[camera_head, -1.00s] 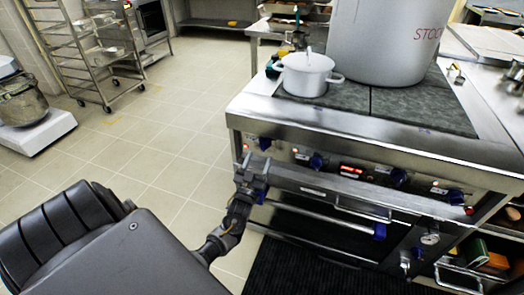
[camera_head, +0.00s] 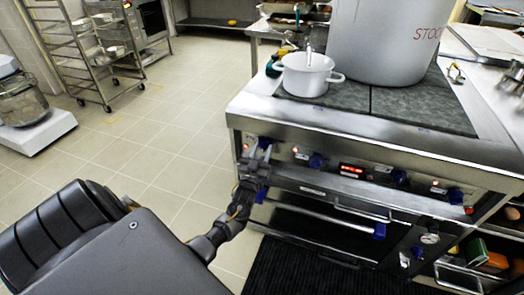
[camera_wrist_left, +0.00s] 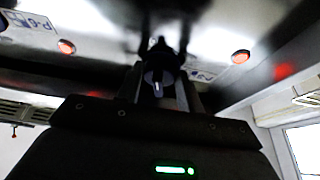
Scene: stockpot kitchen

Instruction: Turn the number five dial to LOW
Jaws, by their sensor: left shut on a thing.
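My left gripper (camera_head: 256,152) is at the left end of the stove's front panel in the head view. It is shut on the leftmost blue dial (camera_head: 265,142), which it partly hides. In the left wrist view the dark dial (camera_wrist_left: 157,76) sits between my gripper's fingers (camera_wrist_left: 158,92), with a short white mark on it. I cannot read a number five or LOW on the panel. My right gripper is not in view.
More blue dials (camera_head: 316,160) sit along the panel, beside a red display (camera_head: 351,170). An oven handle (camera_head: 362,213) juts out below.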

